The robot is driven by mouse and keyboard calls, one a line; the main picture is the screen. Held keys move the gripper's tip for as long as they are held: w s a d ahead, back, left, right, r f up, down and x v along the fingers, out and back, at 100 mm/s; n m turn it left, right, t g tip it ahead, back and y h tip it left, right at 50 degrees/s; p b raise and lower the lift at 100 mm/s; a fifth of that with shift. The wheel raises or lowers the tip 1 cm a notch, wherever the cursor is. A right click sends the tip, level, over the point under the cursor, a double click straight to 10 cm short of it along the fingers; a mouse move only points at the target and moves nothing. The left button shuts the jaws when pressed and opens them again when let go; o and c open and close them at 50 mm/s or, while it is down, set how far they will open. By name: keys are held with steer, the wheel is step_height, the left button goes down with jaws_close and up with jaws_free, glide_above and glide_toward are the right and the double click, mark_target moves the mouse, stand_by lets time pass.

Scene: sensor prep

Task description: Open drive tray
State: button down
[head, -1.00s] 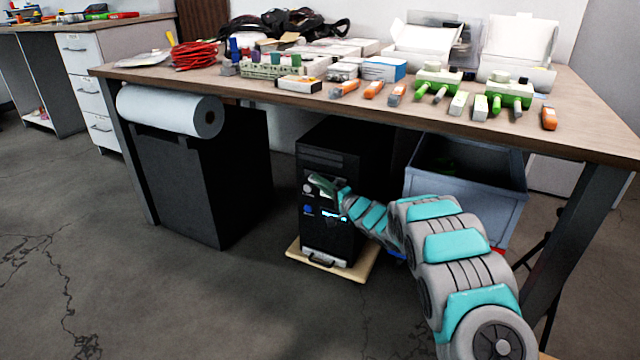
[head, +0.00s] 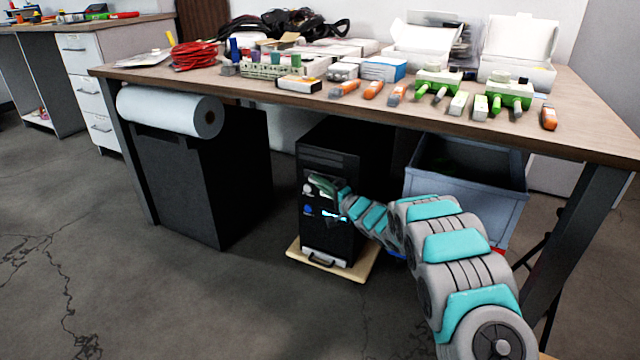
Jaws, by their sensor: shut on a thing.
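A black computer tower (head: 328,232) stands upright under the workbench, on a pale wooden board with a handle. Its front faces me, with buttons on the left of the front and a small lit blue-white strip. My arm reaches in from the lower right. My gripper (head: 322,186) is at the upper middle of the tower's front, beside a round light-coloured button. It is small and dark greenish here, and its fingertips are hard to make out. The drive tray cannot be told apart from the gripper and the front panel at this size.
The workbench (head: 250,89) spans above the tower, loaded with tools and boxes. A black bin (head: 180,185) with a white paper roll (head: 165,108) above it stands left. A grey-blue crate (head: 462,192) stands right, behind my arm. The floor in front is clear.

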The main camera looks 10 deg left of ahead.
steer(key=s+a+p, duration=0.4)
steer(key=s+p, duration=0.1)
steer(key=s, duration=0.7)
steer(key=shift+s+a+f, duration=0.15)
steer(key=shift+s+a, duration=0.2)
steer(key=shift+s, duration=0.05)
steer(key=c, duration=0.9)
jaws_free()
steer(key=v, duration=0.7)
steer(key=shift+s+d, duration=0.25)
steer(key=shift+d, duration=0.05)
